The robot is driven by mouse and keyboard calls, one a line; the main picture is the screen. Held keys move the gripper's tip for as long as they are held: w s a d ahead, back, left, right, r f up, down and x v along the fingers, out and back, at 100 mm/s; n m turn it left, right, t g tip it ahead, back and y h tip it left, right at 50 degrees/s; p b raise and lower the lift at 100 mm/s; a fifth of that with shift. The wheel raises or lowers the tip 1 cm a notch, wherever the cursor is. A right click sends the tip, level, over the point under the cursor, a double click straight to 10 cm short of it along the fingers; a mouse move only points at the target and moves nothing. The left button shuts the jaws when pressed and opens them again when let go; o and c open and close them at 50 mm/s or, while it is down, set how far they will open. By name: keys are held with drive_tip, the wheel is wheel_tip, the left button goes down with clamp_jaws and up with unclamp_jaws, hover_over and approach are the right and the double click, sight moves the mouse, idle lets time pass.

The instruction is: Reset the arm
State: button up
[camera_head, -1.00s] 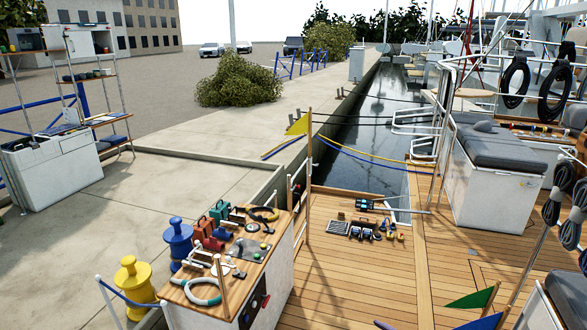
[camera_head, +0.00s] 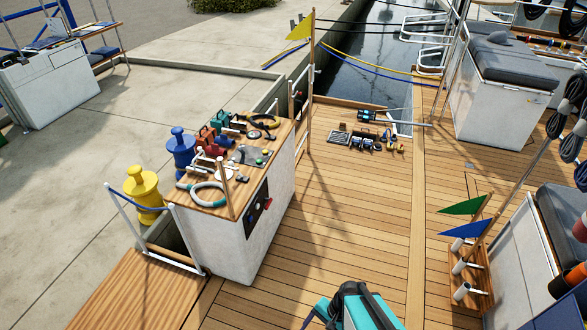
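A teal and black shape (camera_head: 358,308) shows at the bottom edge of the head view, cut off by the frame. It looks like part of my own arm, folded low over the wooden deck. I cannot make out any gripper fingers on it, so my gripper is not seen and neither is anything it may hold.
A white console with a wooden top (camera_head: 232,218) holds tools and a hose ring. Yellow (camera_head: 145,194) and blue (camera_head: 181,154) bollards stand beside it. Flags in a wooden rack (camera_head: 470,268) and white lockers line the right. The middle deck (camera_head: 350,220) is clear.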

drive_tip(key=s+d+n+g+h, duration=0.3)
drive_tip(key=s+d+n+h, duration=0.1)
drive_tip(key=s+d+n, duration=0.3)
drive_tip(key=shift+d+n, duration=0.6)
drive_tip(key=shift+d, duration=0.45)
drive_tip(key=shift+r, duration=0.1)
